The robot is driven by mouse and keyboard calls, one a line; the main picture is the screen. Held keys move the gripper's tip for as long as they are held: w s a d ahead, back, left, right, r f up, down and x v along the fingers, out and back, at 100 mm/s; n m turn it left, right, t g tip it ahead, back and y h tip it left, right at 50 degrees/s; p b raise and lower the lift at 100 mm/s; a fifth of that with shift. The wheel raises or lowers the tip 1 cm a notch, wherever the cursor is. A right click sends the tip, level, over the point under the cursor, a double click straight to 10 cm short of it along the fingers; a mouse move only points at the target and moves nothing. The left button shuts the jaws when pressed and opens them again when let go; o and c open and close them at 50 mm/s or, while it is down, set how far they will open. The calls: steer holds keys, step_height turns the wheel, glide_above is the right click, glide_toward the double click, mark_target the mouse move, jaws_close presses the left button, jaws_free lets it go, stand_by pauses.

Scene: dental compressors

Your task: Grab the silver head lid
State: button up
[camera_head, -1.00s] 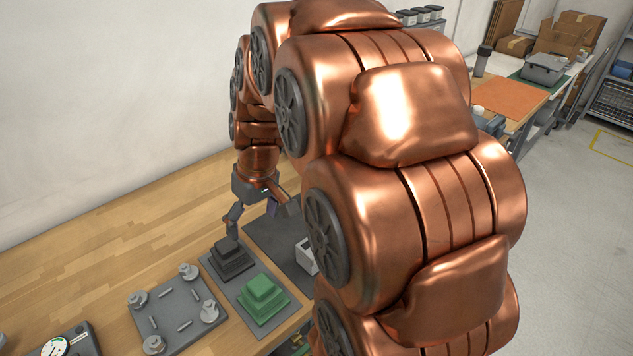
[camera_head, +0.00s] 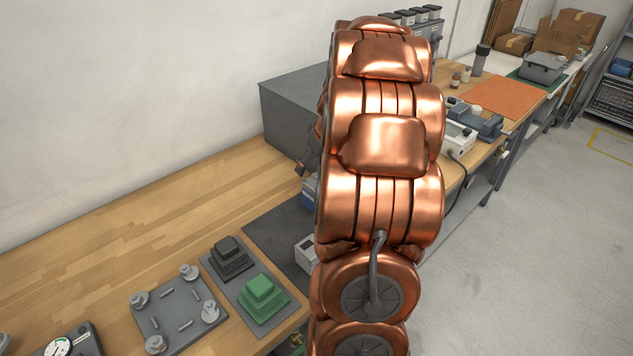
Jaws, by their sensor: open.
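I cannot pick out a silver head lid for certain; my copper arm covers much of the middle of the view. A grey plate (camera_head: 180,312) with round metal posts at its corners and short pins lies on the wooden bench at the lower left. A dark stepped block (camera_head: 230,258) and a green stepped block (camera_head: 262,298) sit on a grey mat to its right. A light, box-like part (camera_head: 306,254) on a dark mat is partly hidden by my arm. My gripper (camera_head: 304,165) shows only as a dark part at the arm's left edge, above the bench, open, with no held object visible.
A grey box (camera_head: 291,108) stands against the wall behind my arm. A blue item (camera_head: 310,192) is partly hidden beside the arm. A gauge unit (camera_head: 66,345) sits at the bottom left. The wooden bench (camera_head: 130,220) is bare along the wall.

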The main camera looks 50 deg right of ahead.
mark_target(310, 177)
steer(key=p+x, duration=0.1)
steer(key=x, duration=0.1)
steer(key=p+x, duration=0.1)
steer(key=shift+s+a+f, duration=0.15)
steer(key=shift+s+f, duration=0.1)
steer(key=shift+f, duration=0.25)
steer(key=shift+w+f, duration=0.25)
steer(key=shift+f, duration=0.35)
steer(key=c, duration=1.3)
steer(key=shift+r, duration=0.1)
steer(key=shift+c, duration=0.2)
